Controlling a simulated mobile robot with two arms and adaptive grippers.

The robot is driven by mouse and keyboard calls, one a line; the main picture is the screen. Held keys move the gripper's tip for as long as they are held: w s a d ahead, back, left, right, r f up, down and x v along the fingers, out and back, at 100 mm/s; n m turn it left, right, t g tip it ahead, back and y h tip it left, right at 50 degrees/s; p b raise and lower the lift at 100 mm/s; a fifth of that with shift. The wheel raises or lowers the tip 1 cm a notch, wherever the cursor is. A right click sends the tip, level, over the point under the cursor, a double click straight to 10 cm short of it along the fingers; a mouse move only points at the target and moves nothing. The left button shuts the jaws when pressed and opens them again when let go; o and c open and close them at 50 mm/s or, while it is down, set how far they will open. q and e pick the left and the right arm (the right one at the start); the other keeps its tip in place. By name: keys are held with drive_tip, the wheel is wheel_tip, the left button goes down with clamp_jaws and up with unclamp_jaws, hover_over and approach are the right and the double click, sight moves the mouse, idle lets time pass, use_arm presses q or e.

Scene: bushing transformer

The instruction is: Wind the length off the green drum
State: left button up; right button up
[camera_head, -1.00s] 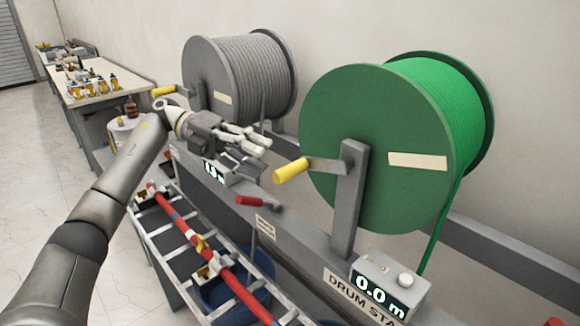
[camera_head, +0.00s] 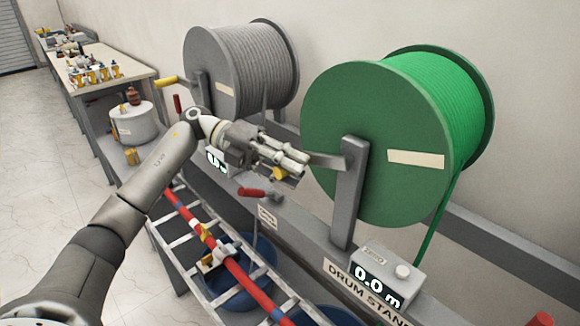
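The green drum (camera_head: 345,115) stands upright on the drum stand, with green cable (camera_head: 440,105) wound on it and a strand hanging down at its right. Its metal crank arm (camera_head: 328,161) reaches left from the hub. The yellow crank handle (camera_head: 279,174) is mostly hidden behind my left gripper (camera_head: 297,163). The gripper's fingers lie in front of the handle; I cannot tell whether they touch or grip it. The counter box (camera_head: 385,273) below the drum reads 0.0 m. My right gripper is not in view.
A grey drum (camera_head: 225,90) with its own yellow crank handle (camera_head: 168,81) stands behind, left of the green one. A ladder with a red pole (camera_head: 238,274) and a blue bin (camera_head: 245,285) lie below my arm. A red handle (camera_head: 250,192) sticks out from the stand.

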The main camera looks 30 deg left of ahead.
use_arm(q)
clamp_jaws()
drive_tip(key=shift+r, duration=0.1)
